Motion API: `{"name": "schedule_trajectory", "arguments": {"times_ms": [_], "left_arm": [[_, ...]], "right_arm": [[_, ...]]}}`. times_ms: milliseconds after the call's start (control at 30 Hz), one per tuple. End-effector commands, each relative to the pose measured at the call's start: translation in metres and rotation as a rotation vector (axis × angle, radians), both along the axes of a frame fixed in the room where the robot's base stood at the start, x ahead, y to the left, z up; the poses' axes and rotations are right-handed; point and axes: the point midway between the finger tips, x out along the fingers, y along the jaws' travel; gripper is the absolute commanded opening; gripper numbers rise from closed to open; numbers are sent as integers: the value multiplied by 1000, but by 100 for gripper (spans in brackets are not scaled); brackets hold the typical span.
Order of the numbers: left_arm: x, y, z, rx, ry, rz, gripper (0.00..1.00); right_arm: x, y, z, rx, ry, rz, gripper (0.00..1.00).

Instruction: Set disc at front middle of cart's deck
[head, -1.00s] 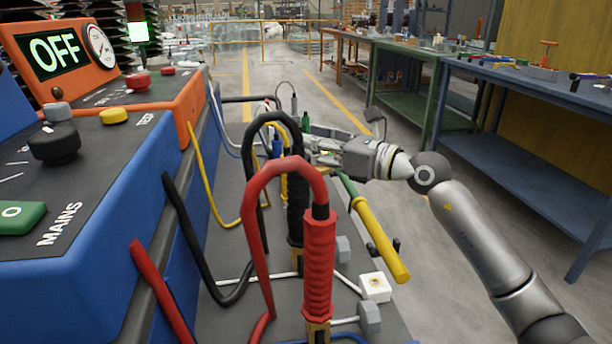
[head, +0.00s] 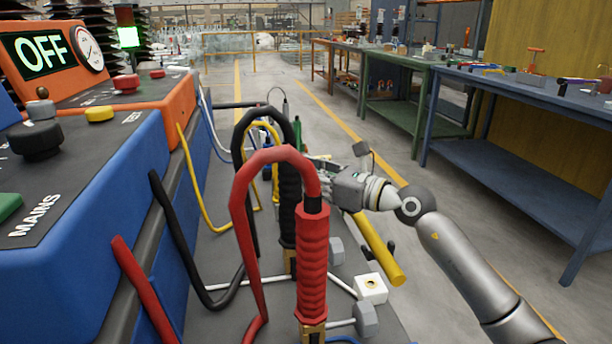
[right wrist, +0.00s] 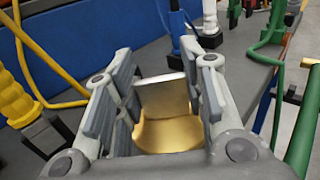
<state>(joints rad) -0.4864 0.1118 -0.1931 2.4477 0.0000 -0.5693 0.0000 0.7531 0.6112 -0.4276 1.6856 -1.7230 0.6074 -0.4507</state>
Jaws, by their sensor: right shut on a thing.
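My right gripper (head: 312,168) is low over the grey deck (head: 212,322), partly hidden behind the red cable loop in the head view. In the right wrist view its fingers (right wrist: 165,66) are closed around a gold piece with a silvery flat plate (right wrist: 163,95). I cannot tell its full shape or whether it is the disc. No other disc shows clearly. My left gripper is not in view.
Red (head: 312,265) and black (head: 288,205) handles with cable loops stand on the deck.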

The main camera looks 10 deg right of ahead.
Motion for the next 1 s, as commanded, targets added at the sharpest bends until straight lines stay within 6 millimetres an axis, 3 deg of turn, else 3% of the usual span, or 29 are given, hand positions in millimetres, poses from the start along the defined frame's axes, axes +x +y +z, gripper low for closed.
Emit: {"name": "schedule_trajectory", "arguments": {"times_ms": [300, 333, 500, 900, 1000], "left_arm": [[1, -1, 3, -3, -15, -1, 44], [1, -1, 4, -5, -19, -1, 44], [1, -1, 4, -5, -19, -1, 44], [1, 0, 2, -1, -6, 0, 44], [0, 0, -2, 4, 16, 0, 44]], "right_arm": [[0, 0, 2, 4, -5, -1, 0], [0, 0, -2, 1, 1, 0, 39], [0, 0, -1, 1, 1, 0, 59], [0, 0, 1, 0, 0, 0, 59], [-9, -12, 0, -1, 1, -4, 59]]}}
